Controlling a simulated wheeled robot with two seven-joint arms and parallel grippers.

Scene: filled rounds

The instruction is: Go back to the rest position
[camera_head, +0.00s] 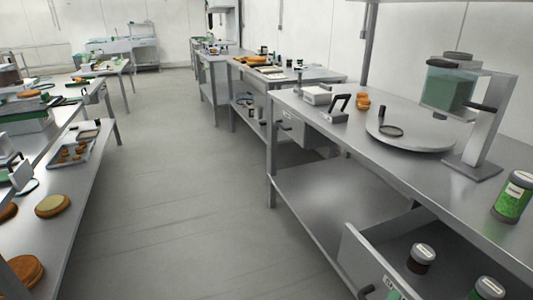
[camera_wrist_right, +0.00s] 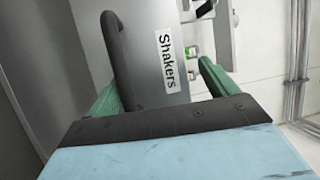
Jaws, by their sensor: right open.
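The open drawer (camera_head: 352,248) under the right-hand counter holds a dark-filled shaker (camera_head: 420,257) and a green one (camera_head: 487,290), both with pale lids. In the right wrist view, the drawer front (camera_wrist_right: 176,35) carries a "Shakers" label and a black bar handle (camera_wrist_right: 124,60). My right gripper (camera_wrist_right: 160,75) is open, its green fingers spread in front of the drawer front. The left finger is partly hidden behind the handle; I cannot tell whether they touch. My left gripper is not in view.
A left bench (camera_head: 85,185) bears patties and a tray. The floor (camera_head: 180,190) between is clear.

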